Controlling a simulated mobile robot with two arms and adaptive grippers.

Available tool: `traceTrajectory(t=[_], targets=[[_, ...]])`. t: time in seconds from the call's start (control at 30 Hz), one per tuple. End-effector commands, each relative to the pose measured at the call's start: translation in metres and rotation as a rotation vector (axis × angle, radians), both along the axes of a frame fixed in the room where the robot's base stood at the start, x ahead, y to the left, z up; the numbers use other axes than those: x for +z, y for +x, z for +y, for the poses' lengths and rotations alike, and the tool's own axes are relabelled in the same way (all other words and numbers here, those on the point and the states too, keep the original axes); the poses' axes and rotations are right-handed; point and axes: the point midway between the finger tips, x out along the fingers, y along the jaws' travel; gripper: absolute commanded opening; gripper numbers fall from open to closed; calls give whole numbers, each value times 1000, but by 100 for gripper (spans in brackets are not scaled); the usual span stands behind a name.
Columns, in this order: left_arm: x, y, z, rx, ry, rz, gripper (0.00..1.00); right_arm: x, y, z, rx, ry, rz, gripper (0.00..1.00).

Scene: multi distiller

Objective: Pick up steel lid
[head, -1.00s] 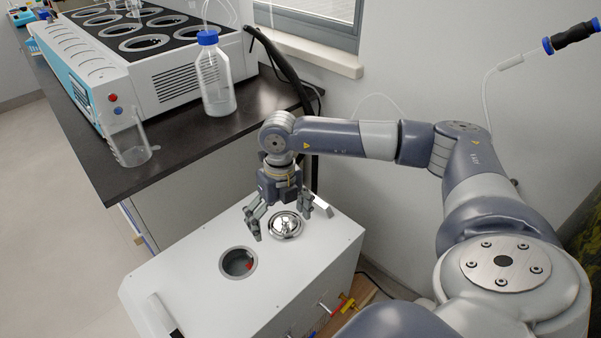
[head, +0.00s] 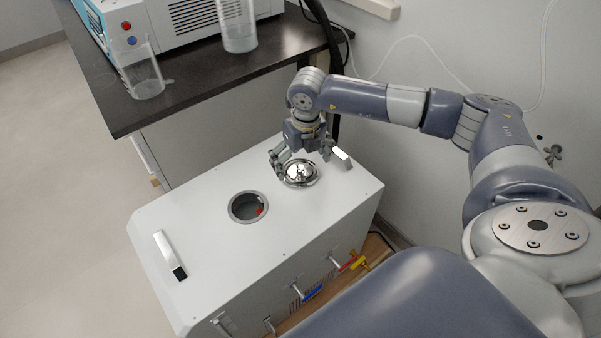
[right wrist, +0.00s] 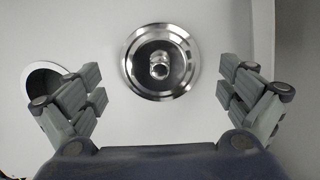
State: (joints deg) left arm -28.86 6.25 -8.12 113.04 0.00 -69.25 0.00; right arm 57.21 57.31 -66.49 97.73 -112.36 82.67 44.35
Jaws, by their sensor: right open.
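The steel lid (head: 299,173) is a round shiny disc with a knob in its middle. It lies on the white box's top. In the right wrist view the lid (right wrist: 159,62) shows whole, a little ahead of and between my spread fingers. My right gripper (head: 302,158) is open and empty, above the lid, pointing down. In the right wrist view its fingers (right wrist: 160,100) stand apart on either side, not touching the lid. My left gripper is not in view.
The white box (head: 200,228) has a round opening (head: 249,206) left of the lid. A handle (head: 169,254) lies at the left of its top, another (head: 341,158) close right of my gripper.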

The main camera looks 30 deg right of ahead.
Motion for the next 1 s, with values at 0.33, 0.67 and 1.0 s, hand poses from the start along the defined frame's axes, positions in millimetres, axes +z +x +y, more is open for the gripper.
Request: traceTrajectory(t=[0.33, 0.67, 1.0], targets=[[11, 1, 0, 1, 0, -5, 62, -21, 3, 0, 0, 0, -1, 97], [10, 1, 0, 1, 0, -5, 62, -21, 2, 0, 0, 1, 0, 40], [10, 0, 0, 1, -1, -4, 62, -26, -1, 0, 0, -2, 10, 0]])
